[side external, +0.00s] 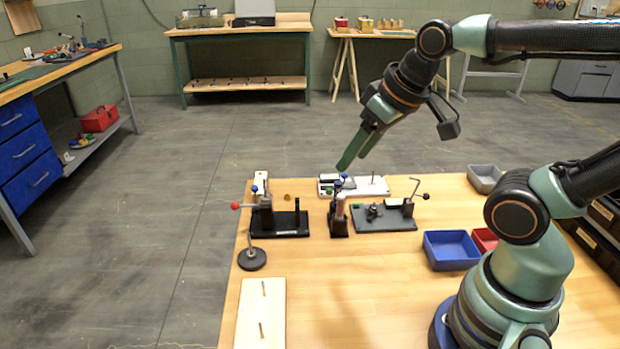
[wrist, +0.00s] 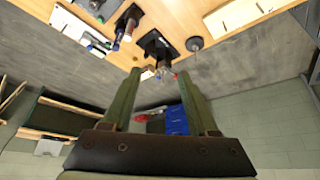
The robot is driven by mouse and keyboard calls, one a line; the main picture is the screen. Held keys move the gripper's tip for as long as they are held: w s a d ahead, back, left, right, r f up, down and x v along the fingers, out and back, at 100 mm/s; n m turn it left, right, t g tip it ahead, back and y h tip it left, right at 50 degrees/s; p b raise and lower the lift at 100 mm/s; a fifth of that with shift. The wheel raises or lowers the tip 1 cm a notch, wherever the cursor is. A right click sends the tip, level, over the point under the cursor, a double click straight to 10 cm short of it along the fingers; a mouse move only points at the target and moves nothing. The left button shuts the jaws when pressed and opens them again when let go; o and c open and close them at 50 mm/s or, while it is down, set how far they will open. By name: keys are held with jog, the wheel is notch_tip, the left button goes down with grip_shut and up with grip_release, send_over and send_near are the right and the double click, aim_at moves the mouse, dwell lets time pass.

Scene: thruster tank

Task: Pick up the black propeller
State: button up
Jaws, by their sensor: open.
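I cannot make out a clear black propeller in either view. A small dark part (side external: 374,211) sits on the grey plate (side external: 392,224), too small to tell whether it is the propeller. My gripper (side external: 354,160) is open and empty, high above the far edge of the table, above and behind the fixtures. In the wrist view my gripper (wrist: 160,76) shows two green fingers spread apart with nothing between them. A black fixture (side external: 291,223) with a red knob stands at the left; it also shows in the wrist view (wrist: 157,42).
A dark upright fixture (side external: 338,222) stands mid-table, with a white plate (side external: 372,189) behind. A round black base (side external: 252,259) and a pale board (side external: 260,320) lie at left. A blue bin (side external: 451,250), red bin (side external: 485,240) and grey bin (side external: 484,178) stand right. The front middle is clear.

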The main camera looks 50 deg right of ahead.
jog(key=shift+o, duration=0.2)
jog(key=m+g, duration=0.6)
jog(key=m, duration=1.5)
send_over(371, 205)
notch_tip(371, 205, down, 11)
notch_tip(371, 205, down, 6)
jog(key=shift+f, duration=0.15)
jog(key=f, duration=0.4)
jog(key=shift+s+d, duration=0.1)
jog(key=shift+s, duration=0.3)
jog(key=shift+f, duration=0.6)
grip_shut()
